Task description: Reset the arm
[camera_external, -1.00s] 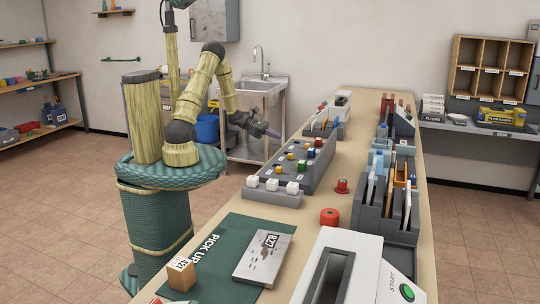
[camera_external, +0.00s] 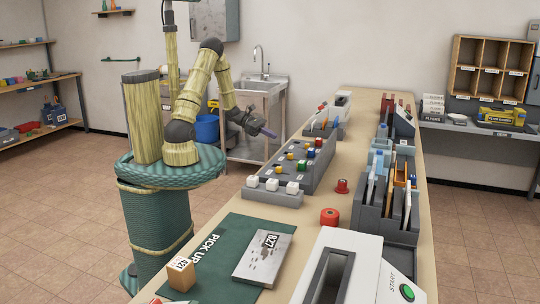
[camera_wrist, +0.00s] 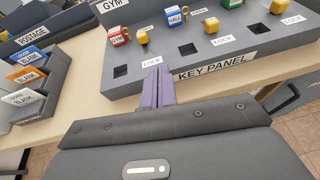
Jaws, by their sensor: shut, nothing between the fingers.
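My arm stands bent beside the long table, with my gripper (camera_external: 266,132) held out toward the grey key panel (camera_external: 268,184). The gripper is shut, its purple fingers together and empty. In the wrist view my gripper (camera_wrist: 158,84) points at the front edge of the key panel (camera_wrist: 215,66), near the "KEY PANEL" label. Whether the fingertips touch the panel cannot be told from the wrist view; in the external view they appear above and apart from it.
Coloured blocks sit on the key panel. A sink (camera_external: 262,86) stands behind my arm.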

